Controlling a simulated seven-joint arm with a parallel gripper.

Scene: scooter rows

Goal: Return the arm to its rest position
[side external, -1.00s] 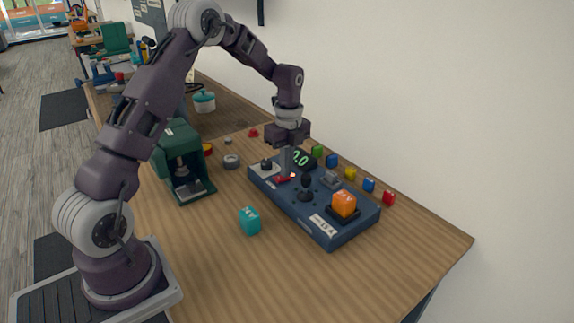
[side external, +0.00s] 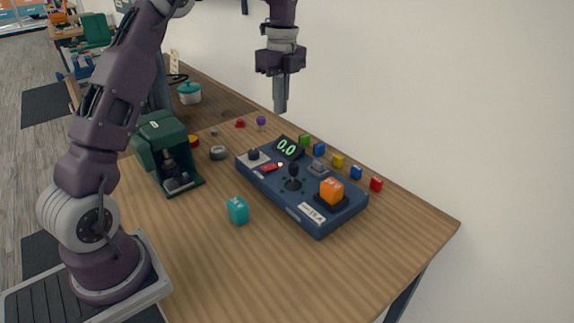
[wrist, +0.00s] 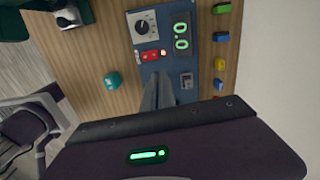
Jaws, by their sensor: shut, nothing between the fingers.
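My gripper (side external: 281,108) is shut and empty, raised in the air above and behind the blue control panel (side external: 271,189). Its fingers (wrist: 158,92) also show in the wrist view, over the panel and hiding part of it. The panel carries a dial (wrist: 146,26), a red switch (wrist: 149,56), a display (wrist: 181,37) reading 0.0, a joystick (side external: 293,172) and an orange cube (side external: 331,190) on a dark seat. My arm rises from its base at the left of the side view.
A teal cube (side external: 238,210) lies in front of the panel. A green machine (side external: 165,150) stands to its left. Several small coloured blocks (side external: 338,160) line the table's wall side. A white pot with a teal lid (side external: 189,93) stands farther back. The front table area is clear.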

